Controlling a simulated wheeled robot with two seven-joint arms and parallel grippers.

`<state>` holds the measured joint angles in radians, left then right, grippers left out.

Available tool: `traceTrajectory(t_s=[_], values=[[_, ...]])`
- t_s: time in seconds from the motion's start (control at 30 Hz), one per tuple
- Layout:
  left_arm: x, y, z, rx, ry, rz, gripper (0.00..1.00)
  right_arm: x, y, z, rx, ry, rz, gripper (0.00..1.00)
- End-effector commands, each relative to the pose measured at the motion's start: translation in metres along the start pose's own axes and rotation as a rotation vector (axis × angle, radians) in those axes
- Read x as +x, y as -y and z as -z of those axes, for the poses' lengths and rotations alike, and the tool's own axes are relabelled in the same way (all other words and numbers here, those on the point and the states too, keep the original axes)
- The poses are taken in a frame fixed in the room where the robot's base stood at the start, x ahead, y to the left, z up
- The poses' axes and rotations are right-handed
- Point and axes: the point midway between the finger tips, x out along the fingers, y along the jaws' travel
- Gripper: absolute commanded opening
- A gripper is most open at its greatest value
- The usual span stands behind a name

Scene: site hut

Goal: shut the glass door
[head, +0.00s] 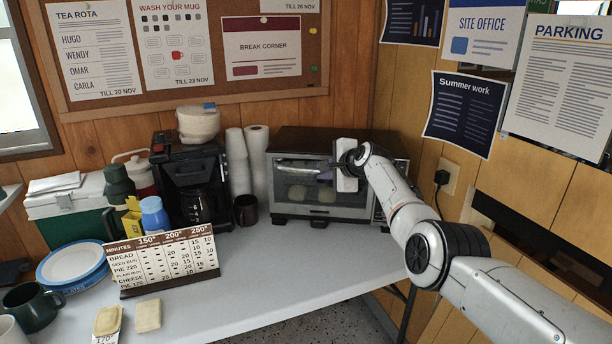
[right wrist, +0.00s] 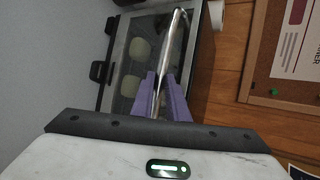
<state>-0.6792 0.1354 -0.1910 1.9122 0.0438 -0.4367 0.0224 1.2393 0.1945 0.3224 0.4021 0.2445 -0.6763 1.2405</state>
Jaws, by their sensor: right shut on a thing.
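The glass door (head: 338,200) is on the front of a toaster oven (head: 300,141) at the back of the table. Pale round buns show through the glass. A silver bar handle (head: 296,168) runs along the door's top. My right gripper (head: 327,174) is at this handle, its far side partly hidden by the wrist. In the right wrist view the purple fingers (right wrist: 161,85) are shut around the silver bar (right wrist: 171,52), with the glass (right wrist: 122,82) beside it. Whether the door is fully shut or slightly ajar I cannot tell. My left gripper is not in view.
A baking-times sign (head: 170,262) stands nearer the front. The tabletop (head: 290,260) before the oven is clear. A wood wall (head: 408,125) is close on the right.

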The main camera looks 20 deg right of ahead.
Motion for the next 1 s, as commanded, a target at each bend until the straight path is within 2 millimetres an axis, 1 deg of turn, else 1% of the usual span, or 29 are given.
traceTrajectory(t_s=[0.03,0.23,0.6,0.63,0.7,0.73,1.0], values=[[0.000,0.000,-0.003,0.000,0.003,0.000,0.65,-0.006,0.019,0.008,-0.003,-0.014,0.042,0.00],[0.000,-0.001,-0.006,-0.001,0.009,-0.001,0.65,-0.009,0.025,0.021,0.002,-0.025,0.049,0.00],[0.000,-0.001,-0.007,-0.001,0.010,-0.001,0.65,-0.010,0.026,0.024,0.004,-0.028,0.050,0.00],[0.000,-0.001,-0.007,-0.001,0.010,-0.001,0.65,-0.010,0.026,0.024,0.004,-0.028,0.050,0.17],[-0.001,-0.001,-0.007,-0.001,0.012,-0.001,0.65,-0.010,0.026,0.024,0.004,-0.028,0.050,0.29],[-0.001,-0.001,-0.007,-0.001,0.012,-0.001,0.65,-0.010,0.026,0.024,0.004,-0.028,0.050,0.32],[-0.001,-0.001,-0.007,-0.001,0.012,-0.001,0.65,-0.011,0.026,0.024,0.008,-0.028,0.050,0.32]])
